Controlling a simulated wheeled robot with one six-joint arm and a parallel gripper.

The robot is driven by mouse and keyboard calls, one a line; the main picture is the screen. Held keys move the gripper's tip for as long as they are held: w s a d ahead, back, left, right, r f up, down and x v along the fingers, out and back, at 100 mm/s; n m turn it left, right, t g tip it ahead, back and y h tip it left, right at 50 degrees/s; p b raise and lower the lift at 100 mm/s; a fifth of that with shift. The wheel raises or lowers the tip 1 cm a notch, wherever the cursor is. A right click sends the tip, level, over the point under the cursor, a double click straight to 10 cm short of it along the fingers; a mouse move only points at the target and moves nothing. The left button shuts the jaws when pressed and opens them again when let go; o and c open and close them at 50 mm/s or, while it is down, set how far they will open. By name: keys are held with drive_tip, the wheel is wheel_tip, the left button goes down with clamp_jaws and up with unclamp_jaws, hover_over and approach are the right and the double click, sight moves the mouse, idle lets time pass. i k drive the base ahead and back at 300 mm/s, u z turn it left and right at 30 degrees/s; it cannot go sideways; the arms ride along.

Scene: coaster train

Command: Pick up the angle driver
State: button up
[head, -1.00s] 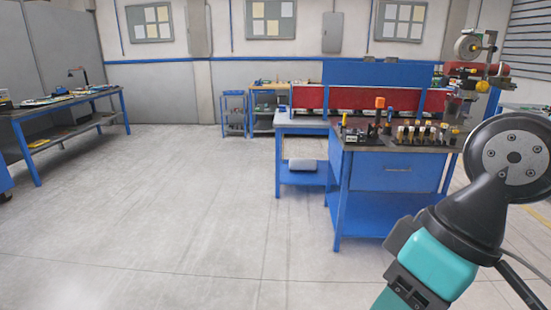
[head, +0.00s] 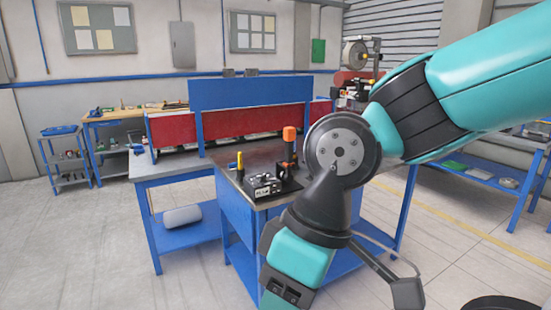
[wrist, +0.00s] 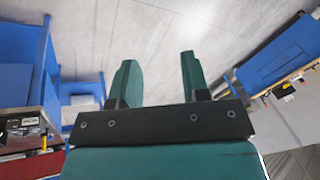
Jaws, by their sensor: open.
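The gripper is away from the orange-topped tool.
The blue workbench (head: 240,225) has a red panel (head: 240,124) along its back. A small blue shelf cart (head: 66,160) is at the left. The floor (head: 90,260) at front left is clear.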

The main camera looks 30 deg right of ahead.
sight(289, 133)
drive_tip(key=z, duration=0.7)
drive_tip(key=i, duration=1.45)
drive_tip(key=z, duration=0.7)
